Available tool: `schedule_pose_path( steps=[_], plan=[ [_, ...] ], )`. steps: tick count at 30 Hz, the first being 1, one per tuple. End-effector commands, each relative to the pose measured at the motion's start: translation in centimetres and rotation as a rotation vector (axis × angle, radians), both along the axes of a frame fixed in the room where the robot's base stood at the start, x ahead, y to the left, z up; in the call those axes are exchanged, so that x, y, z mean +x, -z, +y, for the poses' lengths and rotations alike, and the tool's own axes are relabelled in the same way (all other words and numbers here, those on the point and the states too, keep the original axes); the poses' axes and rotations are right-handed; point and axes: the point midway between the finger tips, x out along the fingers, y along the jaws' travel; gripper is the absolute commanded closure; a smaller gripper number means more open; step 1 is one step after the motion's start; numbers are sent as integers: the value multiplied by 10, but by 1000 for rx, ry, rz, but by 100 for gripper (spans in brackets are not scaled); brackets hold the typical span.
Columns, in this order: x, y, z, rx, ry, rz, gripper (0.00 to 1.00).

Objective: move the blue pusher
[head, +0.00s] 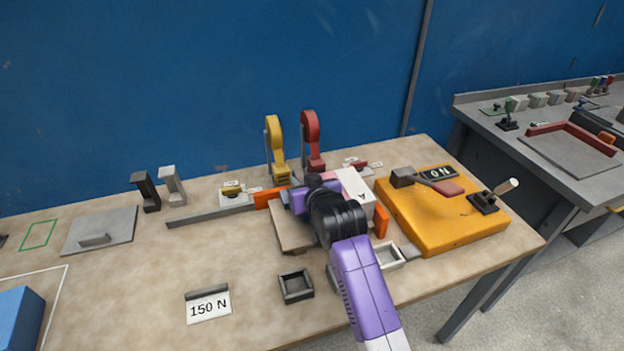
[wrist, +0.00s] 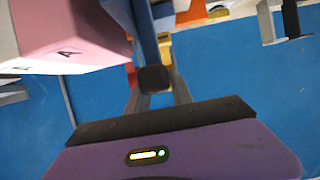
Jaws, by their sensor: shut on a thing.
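The blue pusher (wrist: 145,35) shows in the wrist view as a blue bar with a dark square end. My gripper (wrist: 155,95) has its grey fingers on either side of that dark end and is shut on it. In the head view my gripper (head: 312,183) is beside the pink and white block, and my purple and black arm hides the pusher there. The block marked A (head: 358,187) is just right of my wrist; it also shows at the upper left of the wrist view (wrist: 70,30).
An orange box (head: 450,232) with switches stands on the right of the bench. Yellow (head: 275,145) and red (head: 312,140) levers stand behind my gripper. A grey rail (head: 215,213) runs left. A small dark tray (head: 296,287) and a 150 N sign (head: 208,306) are in front.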

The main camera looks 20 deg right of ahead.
Motion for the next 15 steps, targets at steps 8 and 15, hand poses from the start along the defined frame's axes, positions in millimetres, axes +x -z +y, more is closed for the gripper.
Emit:
schedule_pose_path(
  steps=[8, 15],
  plan=[
    [0, 2, 85, -1, -9, -2, 100],
    [0, 3, 156, 0, -7, -3, 100]
  ],
)
